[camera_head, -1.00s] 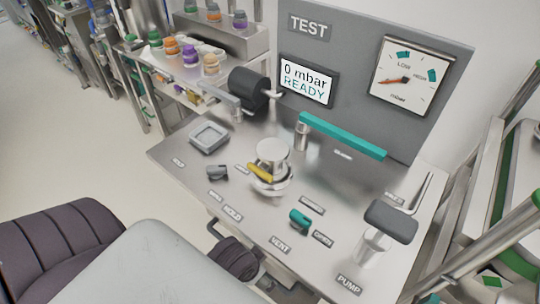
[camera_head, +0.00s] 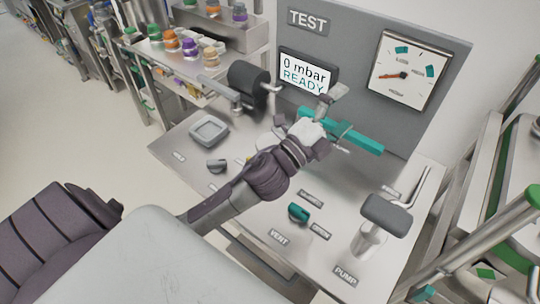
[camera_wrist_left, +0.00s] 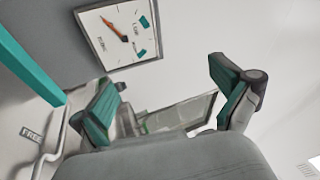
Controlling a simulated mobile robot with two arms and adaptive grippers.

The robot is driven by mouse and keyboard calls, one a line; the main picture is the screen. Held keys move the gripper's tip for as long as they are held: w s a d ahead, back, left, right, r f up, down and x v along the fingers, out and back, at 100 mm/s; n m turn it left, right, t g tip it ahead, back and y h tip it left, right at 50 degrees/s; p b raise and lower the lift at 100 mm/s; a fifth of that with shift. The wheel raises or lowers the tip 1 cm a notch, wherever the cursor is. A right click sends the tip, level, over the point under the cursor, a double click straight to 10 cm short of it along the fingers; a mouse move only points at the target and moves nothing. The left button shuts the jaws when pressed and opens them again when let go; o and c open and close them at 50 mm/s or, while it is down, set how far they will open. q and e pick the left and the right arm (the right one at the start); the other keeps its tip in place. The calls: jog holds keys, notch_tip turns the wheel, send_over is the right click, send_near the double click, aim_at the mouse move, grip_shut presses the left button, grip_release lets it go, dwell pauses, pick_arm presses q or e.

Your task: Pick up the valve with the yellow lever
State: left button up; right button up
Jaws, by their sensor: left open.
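The valve with the yellow lever stands on the steel bench, mostly hidden behind my left arm in the head view. Only a small bit of the yellow lever (camera_head: 248,160) shows beside the arm. My left gripper (camera_head: 339,112) is past the valve, in front of the teal bar (camera_head: 363,143) and the test panel. It is open with nothing between its fingers. In the left wrist view the two teal-padded fingers (camera_wrist_left: 168,105) are spread apart, and the valve is not seen. My right gripper is not in view.
The grey test panel (camera_head: 440,60) with a display (camera_head: 307,78) and a gauge (camera_head: 407,73) rises behind the gripper. A square tray (camera_head: 208,131), a teal knob (camera_head: 298,212) and the pump handle (camera_head: 388,213) are on the bench (camera_head: 190,160). A shelf with colored valves stands behind left.

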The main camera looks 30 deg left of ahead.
pick_arm(q)
jog(key=d+r+m+g+h, duration=0.2)
jog(key=d+r+m+h, duration=0.2)
jog(key=m+h, duration=0.4)
jog(key=m+g+y, duration=1.3)
jog(key=m+g, duration=0.5)
jog(key=m, duration=0.6)
send_near(271, 142)
notch_tip(271, 142, down, 4)
jog(key=shift+f+p, duration=0.1)
jog(key=shift+p, duration=1)
jog(key=shift+d+f, duration=0.1)
jog(key=shift+f, duration=0.45)
jog(key=shift+d+f+p, duration=0.1)
jog(key=shift+f+p, duration=0.15)
jog(key=shift+p, duration=0.25)
jog(key=f+p, duration=0.2)
jog(key=f, duration=0.1)
jog(key=shift+w+d+f, duration=0.1)
jog(key=shift+d+f, duration=0.2)
jog(key=shift+d, duration=0.05)
jog(key=shift+f, duration=0.5)
jog(key=c, duration=1.3)
jog(key=shift+w+r, duration=0.1)
jog(key=shift+c, duration=0.6)
